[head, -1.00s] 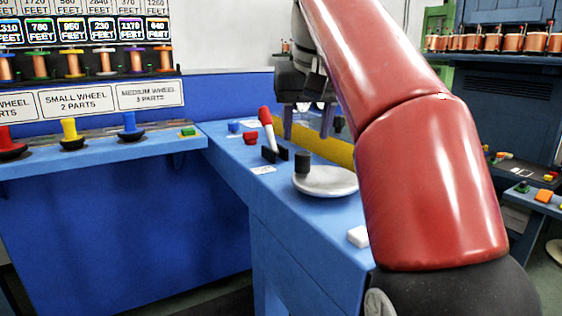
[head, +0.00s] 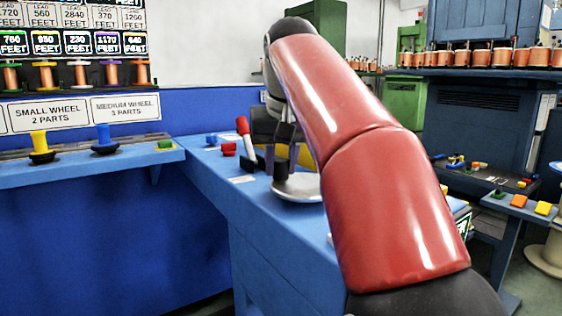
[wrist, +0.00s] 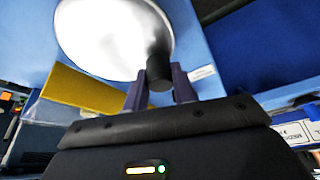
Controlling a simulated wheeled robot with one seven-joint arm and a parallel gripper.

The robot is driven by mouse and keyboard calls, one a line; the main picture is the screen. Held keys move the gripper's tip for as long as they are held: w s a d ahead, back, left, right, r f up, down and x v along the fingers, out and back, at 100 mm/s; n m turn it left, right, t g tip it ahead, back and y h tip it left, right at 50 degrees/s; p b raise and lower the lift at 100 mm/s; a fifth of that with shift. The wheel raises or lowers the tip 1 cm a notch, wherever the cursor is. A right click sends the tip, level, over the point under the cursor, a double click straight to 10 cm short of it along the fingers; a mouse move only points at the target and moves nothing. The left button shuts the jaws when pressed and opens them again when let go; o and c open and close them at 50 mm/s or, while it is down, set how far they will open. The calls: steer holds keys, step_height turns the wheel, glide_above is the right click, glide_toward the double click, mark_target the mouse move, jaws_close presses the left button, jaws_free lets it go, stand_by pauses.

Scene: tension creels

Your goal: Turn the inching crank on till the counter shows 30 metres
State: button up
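The inching crank is a pale metal disc (head: 296,187) on the blue bench, with an upright black knob (head: 283,166) near its rim. My arm covers the disc's right part in the head view. In the wrist view the disc (wrist: 110,35) fills the upper left and the knob (wrist: 159,70) stands between the two fingers of my gripper (wrist: 159,85). The fingers sit close against both sides of the knob, with no clear gap. No counter reading is legible; a small lit panel (head: 463,224) is mostly hidden behind my arm.
A red-handled lever (head: 243,130) stands just left of the crank, with red (head: 229,149) and blue (head: 211,139) buttons beside it. A yellow bar (wrist: 80,90) runs near the disc. A blue shelf (head: 75,172) with coloured spools lies left. Open floor shows at right.

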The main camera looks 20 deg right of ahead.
mark_target(305, 175)
steer(key=c, duration=0.3)
steer(key=shift+c, duration=0.2)
steer(key=shift+r, duration=0.1)
steer(key=m+p, duration=0.1)
steer(key=m+h+p, duration=0.1)
steer(key=shift+w+d+r+m+p, duration=0.1)
steer(key=shift+w+d+m+p, duration=0.2)
steer(key=shift+w+d+m, duration=0.1)
steer(key=m+p, duration=0.1)
steer(key=d+m+h+p, duration=0.1)
steer(key=m, duration=0.1)
steer(key=w+m+g+p, duration=0.1)
steer(key=shift+d, duration=0.3)
steer(key=m+p, duration=0.1)
steer(key=m, duration=0.1)
steer(key=d+m+g+h+p, duration=0.1)
steer(key=m, duration=0.1)
steer(key=shift+d+h, duration=0.2)
steer(key=shift+h, duration=0.1)
steer(key=shift+s+d+m+g+p, duration=0.1)
steer(key=shift+d+m+g+p, duration=0.25)
steer(key=shift+m, duration=0.65)
steer(key=shift+s+d+m+g+p, duration=0.15)
steer(key=shift+d+m+g, duration=0.25)
steer(key=shift+m, duration=0.6)
steer(key=shift+w, duration=0.1)
